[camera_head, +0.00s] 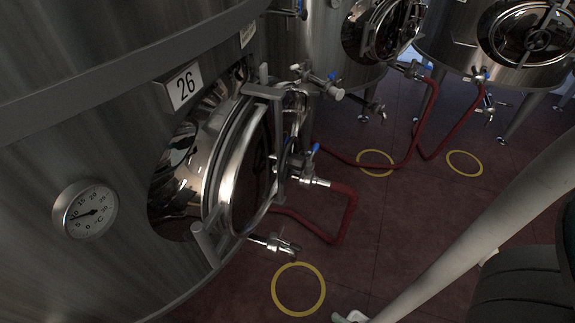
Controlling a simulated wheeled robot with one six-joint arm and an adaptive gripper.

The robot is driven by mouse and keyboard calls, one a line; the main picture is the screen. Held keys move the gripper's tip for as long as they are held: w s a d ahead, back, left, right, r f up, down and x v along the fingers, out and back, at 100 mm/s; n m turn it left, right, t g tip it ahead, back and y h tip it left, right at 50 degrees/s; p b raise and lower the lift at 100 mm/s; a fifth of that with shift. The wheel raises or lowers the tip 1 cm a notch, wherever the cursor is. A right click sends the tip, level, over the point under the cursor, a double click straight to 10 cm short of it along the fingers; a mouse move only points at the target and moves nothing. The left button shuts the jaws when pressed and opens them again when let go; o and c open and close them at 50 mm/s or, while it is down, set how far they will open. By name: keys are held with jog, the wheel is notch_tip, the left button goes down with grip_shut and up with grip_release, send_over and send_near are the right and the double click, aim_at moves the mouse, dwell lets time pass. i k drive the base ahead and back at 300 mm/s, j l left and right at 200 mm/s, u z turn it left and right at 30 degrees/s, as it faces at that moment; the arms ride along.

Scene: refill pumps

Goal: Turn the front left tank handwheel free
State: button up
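The front left tank (110,135) is a large steel vessel with the number plate 26 (184,86). Its round manway door (238,165) is seen nearly edge-on, with a polished rim around a dark opening. The tank's handwheel (298,163) is on the outer side of the door, seen edge-on among clamp bars and valve fittings. I cannot tell how tight it is. My gripper is not in view, so its place relative to the handwheel does not show.
A dial thermometer (85,210) is on the tank. Valves (306,182) and a red hose (347,217) stick out beside the door. More tanks (460,50) stand behind. Yellow rings (298,290) mark the floor. A pale slanted tube (490,225) crosses the lower right.

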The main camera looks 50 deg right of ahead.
aim_at(286, 162)
jog(key=k+z, duration=0.1)
jog(key=z, duration=0.3)
jog(key=k+z, duration=0.1)
jog(key=z, duration=0.3)
jog(key=l+z, duration=0.15)
jog(key=z, duration=0.25)
jog(key=k+l+z, duration=0.1)
jog(key=z, duration=0.3)
